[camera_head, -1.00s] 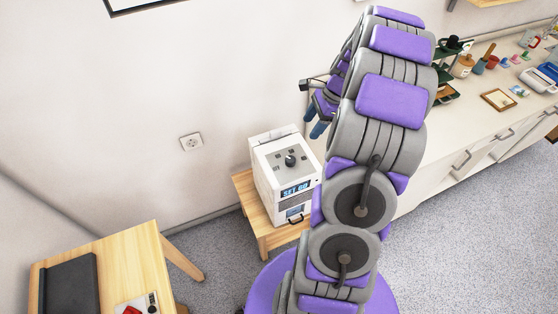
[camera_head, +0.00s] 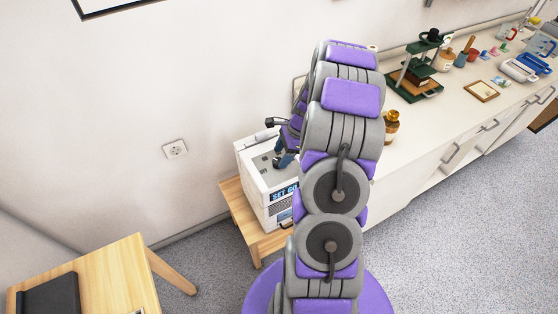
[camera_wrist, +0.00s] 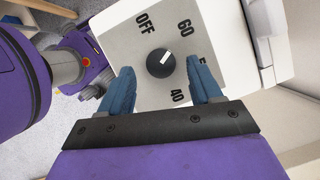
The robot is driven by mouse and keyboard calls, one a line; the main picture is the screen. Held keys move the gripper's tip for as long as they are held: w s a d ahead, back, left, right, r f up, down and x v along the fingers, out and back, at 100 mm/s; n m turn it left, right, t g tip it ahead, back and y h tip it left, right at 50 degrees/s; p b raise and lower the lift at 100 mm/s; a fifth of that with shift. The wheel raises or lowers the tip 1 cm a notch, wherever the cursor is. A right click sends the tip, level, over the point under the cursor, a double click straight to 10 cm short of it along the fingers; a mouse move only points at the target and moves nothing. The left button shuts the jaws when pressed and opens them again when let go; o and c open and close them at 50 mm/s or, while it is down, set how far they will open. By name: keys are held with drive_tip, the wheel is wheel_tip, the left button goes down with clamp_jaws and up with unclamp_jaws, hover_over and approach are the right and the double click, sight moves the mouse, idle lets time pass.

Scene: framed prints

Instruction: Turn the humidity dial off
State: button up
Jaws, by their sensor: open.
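The humidity dial (camera_wrist: 161,63) is a round black knob with a white pointer mark, on the top face of a white box (camera_wrist: 207,22). In the wrist view the labels OFF, 60 and 40 stand around it, and the pointer aims up and right, toward 60. My gripper (camera_wrist: 161,82) is open, its two blue fingers on either side of the dial, apart from it in the picture. In the head view the white box (camera_head: 250,162) has a display reading SET 60. My gripper (camera_head: 283,160) hangs over its top and hides the dial there.
The box stands on a low wooden stand (camera_head: 237,205) against the wall. A wooden table (camera_head: 110,270) is at the lower left. A long white counter (camera_head: 430,125) with bottles and trays runs along the right. A wall socket (camera_head: 175,149) is left of the box.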

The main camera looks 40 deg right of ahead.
sight(278, 163)
drive_tip(key=shift+x, duration=1.2)
drive_tip(key=shift+f, duration=0.15)
drive_tip(key=shift+c, duration=0.8)
drive_tip(key=c, duration=0.9)
drive_tip(key=shift+d, duration=0.1)
